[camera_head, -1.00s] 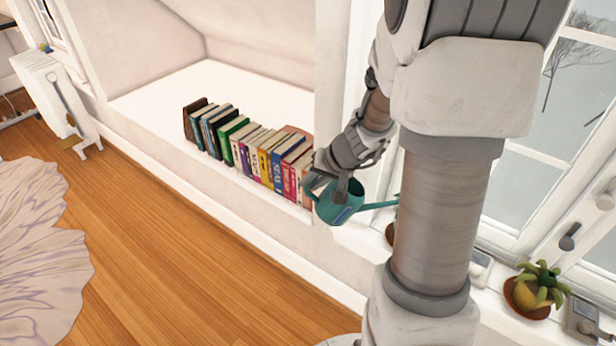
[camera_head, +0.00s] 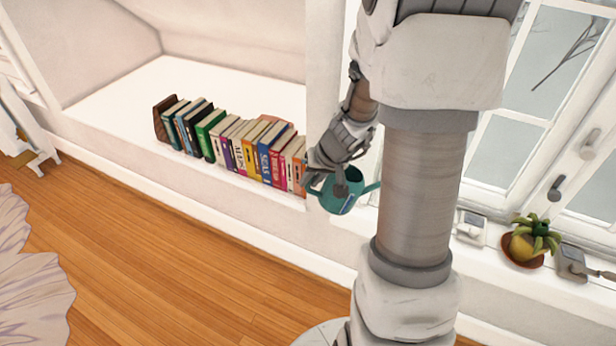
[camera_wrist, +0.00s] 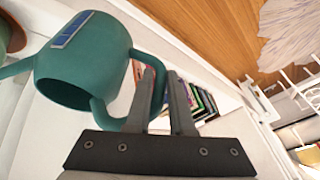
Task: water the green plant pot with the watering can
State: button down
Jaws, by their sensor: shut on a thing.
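The teal watering can (camera_head: 342,195) hangs in front of the white ledge, left of my arm in the head view. My gripper (camera_head: 338,183) is shut on its handle. The tip of the spout goes behind my arm. In the wrist view the can (camera_wrist: 85,65) is tilted, its handle between the fingers of my gripper (camera_wrist: 165,82). A spiky green plant in a yellowish pot (camera_head: 523,246) stands on a brown saucer on the sill at the right.
A row of books (camera_head: 240,150) stands on the white ledge just left of the can. Small grey-and-white fittings (camera_head: 471,229) sit on the sill beside the yellowish pot. The wooden floor (camera_head: 170,250) is open, with a pale rug (camera_head: 30,270) at the left.

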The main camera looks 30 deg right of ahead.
jog(key=shift+f+h+p, duration=0.15)
jog(key=shift+h+p, duration=0.35)
jog(key=shift+p, duration=0.45)
jog(key=shift+d+f+n+g+h+p, duration=0.15)
jog(key=shift+f+g+h+p, duration=0.1)
jog(key=shift+f+h+p, duration=0.3)
jog(key=shift+d+f+n+g+h+p, duration=0.15)
jog(key=shift+f+g+h+p, duration=0.1)
jog(key=shift+f+h+p, duration=0.3)
jog(key=shift+r, duration=0.1)
jog(key=shift+a, duration=0.15)
